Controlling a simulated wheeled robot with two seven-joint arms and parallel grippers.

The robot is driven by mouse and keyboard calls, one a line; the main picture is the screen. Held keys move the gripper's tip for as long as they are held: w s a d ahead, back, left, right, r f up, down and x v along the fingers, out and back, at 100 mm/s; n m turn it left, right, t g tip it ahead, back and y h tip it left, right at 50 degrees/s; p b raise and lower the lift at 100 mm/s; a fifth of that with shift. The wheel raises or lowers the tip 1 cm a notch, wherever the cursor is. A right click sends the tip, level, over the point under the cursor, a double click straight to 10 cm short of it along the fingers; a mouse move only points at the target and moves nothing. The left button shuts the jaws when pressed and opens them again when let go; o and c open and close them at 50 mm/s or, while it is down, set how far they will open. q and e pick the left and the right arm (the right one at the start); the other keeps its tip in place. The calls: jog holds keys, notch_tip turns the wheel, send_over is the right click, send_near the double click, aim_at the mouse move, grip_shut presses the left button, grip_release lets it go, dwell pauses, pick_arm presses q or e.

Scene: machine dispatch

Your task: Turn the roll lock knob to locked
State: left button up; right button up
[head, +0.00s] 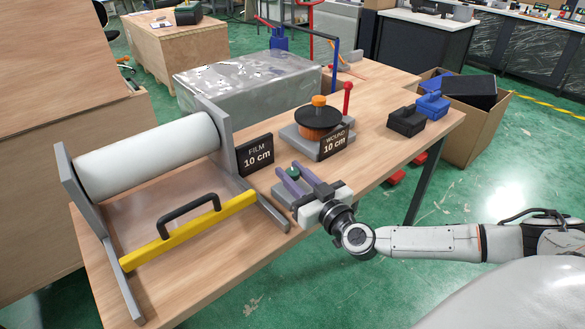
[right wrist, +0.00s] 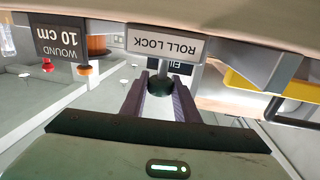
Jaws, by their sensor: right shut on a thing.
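In the right wrist view a sign reading ROLL LOCK (right wrist: 166,44) appears upside down just beyond the knob. In the head view the knob (head: 294,173) shows only partly between the fingers, on a grey block at the table's front edge. I cannot tell which way the knob is turned. My left gripper is not in view.
A white film roll (head: 150,155) hangs in a grey frame on the left of the table. A yellow bar with a black handle (head: 190,230) lies before it. Behind the gripper stand a FILM sign (head: 256,155) and an orange-black spool (head: 318,118). Blue and black blocks (head: 407,121) lie further right.

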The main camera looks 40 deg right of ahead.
jog(key=m+h, duration=0.2)
jog(key=m+g+h, duration=0.1)
jog(key=h, duration=0.2)
jog(key=shift+a+m, duration=0.15)
jog(key=shift+m, duration=0.25)
jog(key=m+g+h, duration=0.1)
jog(key=h, duration=0.1)
jog(key=m+g+h, duration=0.1)
jog(key=m+h, duration=0.1)
jog(key=shift+g+h, duration=0.3)
jog(key=shift+h, duration=0.1)
jog(key=shift+m+g+h, duration=0.3)
jog(key=shift+h, duration=0.1)
jog(key=shift+d+r, duration=0.15)
jog(key=shift+d, duration=0.05)
jog(key=o, duration=1)
jog(key=shift+o, duration=0.2)
jog(key=shift+a, duration=0.15)
jog(key=shift+s+a+f, duration=0.2)
jog(key=shift+s+a, duration=0.05)
jog(key=shift+s, duration=0.1)
jog(key=v, duration=0.9)
jog(key=shift+a+r, duration=0.15)
